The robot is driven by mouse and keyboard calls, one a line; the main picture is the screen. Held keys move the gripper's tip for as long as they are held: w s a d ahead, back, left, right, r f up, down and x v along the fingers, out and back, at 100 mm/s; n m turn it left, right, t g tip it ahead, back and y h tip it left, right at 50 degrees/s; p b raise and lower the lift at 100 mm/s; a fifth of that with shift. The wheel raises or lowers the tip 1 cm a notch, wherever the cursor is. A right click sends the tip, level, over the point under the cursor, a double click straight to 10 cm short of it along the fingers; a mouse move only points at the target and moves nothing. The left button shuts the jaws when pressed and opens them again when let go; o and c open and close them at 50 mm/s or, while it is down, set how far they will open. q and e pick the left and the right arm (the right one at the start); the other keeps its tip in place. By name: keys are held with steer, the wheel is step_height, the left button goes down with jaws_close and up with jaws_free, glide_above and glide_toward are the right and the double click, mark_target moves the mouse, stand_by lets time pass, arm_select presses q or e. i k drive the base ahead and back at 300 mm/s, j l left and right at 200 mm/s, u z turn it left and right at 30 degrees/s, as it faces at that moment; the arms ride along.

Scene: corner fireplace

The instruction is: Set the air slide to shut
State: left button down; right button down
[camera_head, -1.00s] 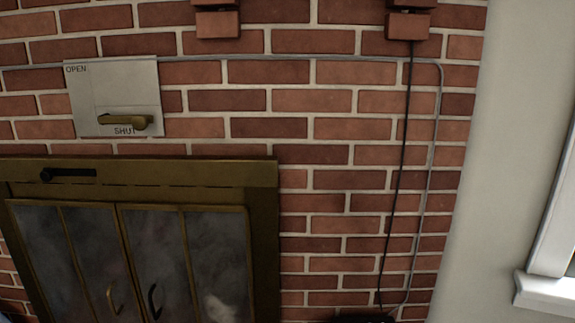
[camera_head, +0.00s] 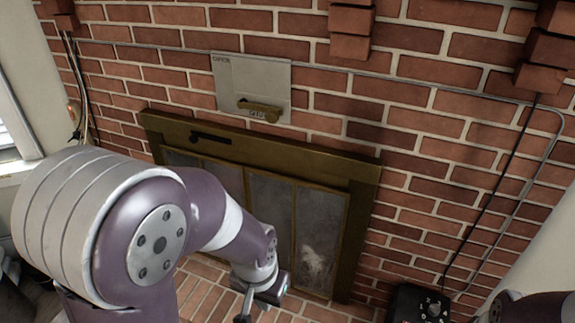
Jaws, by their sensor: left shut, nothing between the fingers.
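A pale metal plate (camera_head: 228,78) on the brick wall is marked OPEN at its upper left and SHUT at its lower edge. Its brass handle (camera_head: 260,108) lies level, low on the plate by the SHUT mark. Below it, the brass fireplace frame (camera_head: 300,155) carries a black slide-like piece (camera_head: 210,138) on its top bar, towards the left. I cannot tell for sure which of the two is the air slide. My left gripper (camera_head: 243,312) is shut and empty at the bottom, low in front of the fireplace, apart from both. My right gripper is out of view.
Glass doors (camera_head: 270,205) stand below the frame, partly behind my left arm. A brick hearth (camera_head: 205,295) lies beneath. A black box with a dial (camera_head: 418,303) stands at the lower right. Brick blocks (camera_head: 348,30) jut out above. The wall right of the plate is mostly clear.

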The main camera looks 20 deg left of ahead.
mark_target(193, 138)
steer(key=u, duration=1.4)
